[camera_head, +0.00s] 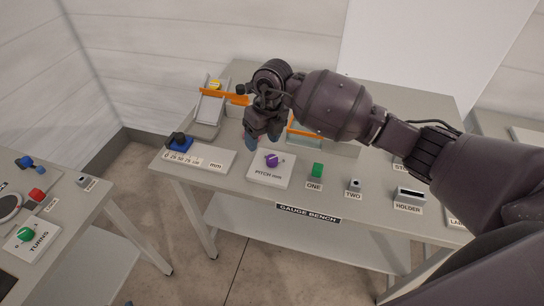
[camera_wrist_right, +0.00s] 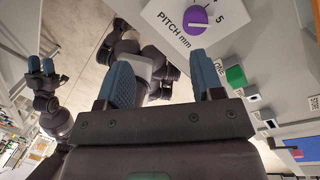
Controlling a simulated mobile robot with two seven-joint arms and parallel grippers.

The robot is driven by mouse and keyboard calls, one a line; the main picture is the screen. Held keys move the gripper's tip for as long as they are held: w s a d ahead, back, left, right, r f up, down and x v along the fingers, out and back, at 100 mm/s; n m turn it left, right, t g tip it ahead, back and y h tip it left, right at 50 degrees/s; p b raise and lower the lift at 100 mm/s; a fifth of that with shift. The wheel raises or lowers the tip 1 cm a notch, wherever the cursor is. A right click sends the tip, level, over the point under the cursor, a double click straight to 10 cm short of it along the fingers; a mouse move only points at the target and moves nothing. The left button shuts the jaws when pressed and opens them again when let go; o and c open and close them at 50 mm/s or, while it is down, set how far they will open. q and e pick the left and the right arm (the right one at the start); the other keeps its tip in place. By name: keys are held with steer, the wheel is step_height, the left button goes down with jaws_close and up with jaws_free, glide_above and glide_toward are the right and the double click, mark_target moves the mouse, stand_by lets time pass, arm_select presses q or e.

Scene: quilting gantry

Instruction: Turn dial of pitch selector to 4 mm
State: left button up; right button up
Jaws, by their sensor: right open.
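The pitch selector is a white plate (camera_head: 258,176) lettered PITCH mm, with a purple dial (camera_head: 271,160) on it. In the right wrist view the purple dial (camera_wrist_right: 182,14) carries a white pointer mark; a 5 is printed to its right.
A green block (camera_head: 317,170) on ONE, a small grey part (camera_head: 354,185) on TWO and a HOLDER (camera_head: 410,196) stand right of the dial. A blue slider (camera_head: 179,143) on a scale plate stands left. Behind is a tray with an orange bar (camera_head: 222,95).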

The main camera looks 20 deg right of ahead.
mark_target(272, 158)
steer(key=d+f, duration=0.1)
steer(key=f, duration=0.2)
steer(key=d+f+h, duration=0.1)
steer(key=f, duration=0.1)
steer(key=w+f+h, duration=0.1)
steer(key=f, duration=0.2)
steer(key=shift+w+d+f, duration=0.1)
steer(key=shift+d+f, duration=0.25)
steer(key=shift+d, duration=0.05)
steer(key=shift+f, duration=0.5)
steer(key=shift+c, duration=0.4)
steer(key=c, duration=0.8)
steer(key=shift+c, duration=0.2)
